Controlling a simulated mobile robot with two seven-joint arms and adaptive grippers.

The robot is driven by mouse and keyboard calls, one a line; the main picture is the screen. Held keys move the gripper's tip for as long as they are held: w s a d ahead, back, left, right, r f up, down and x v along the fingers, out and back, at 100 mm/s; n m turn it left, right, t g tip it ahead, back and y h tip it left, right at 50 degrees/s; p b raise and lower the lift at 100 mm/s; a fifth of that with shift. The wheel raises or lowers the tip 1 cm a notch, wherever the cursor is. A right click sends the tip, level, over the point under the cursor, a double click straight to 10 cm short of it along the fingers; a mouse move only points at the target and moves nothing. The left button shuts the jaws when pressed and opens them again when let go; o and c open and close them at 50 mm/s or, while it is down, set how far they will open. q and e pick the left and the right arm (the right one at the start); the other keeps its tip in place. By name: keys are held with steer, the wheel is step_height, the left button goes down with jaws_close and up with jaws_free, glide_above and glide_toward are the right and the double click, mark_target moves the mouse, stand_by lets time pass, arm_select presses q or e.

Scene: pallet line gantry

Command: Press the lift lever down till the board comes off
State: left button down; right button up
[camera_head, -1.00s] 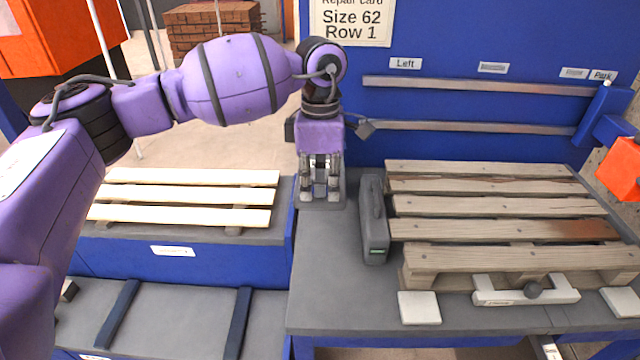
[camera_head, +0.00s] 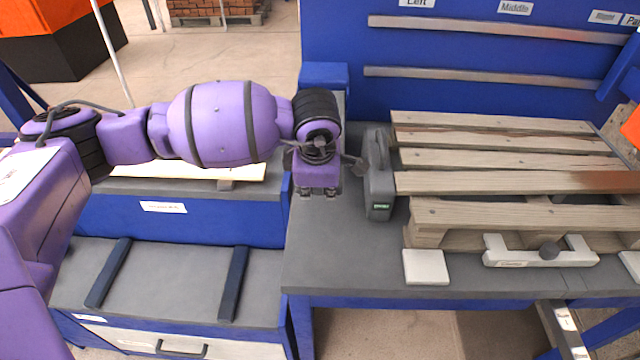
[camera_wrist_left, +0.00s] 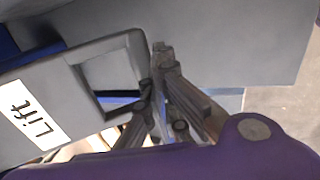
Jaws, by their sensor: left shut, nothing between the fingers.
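In the head view my arm hides this part, and I cannot make out the lever's position. The pallet (camera_head: 425,232) lies on the bench, with a board with a reddish-brown end (camera_head: 500,182) across it. My right gripper is not in view.
A grey box with a green display (camera_head: 379,180) stands close to the right of my gripper. Pale boards (camera_head: 250,172) lie at left behind my arm.

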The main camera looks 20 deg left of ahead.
arm_select(q)
steer(key=shift+b+x, duration=0.45)
steer(key=shift+x, duration=0.55)
steer(key=shift+w+f, duration=0.4)
steer(key=shift+w, duration=0.05)
steer(key=shift+a+b, duration=0.1)
steer(key=shift+b, duration=0.2)
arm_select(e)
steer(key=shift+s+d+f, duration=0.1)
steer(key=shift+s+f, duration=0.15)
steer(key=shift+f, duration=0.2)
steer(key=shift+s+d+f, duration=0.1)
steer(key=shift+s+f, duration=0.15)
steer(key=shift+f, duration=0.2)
arm_select(q)
steer(key=shift+f, duration=0.1)
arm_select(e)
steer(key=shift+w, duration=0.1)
arm_select(q)
steer(key=shift+s, duration=0.1)
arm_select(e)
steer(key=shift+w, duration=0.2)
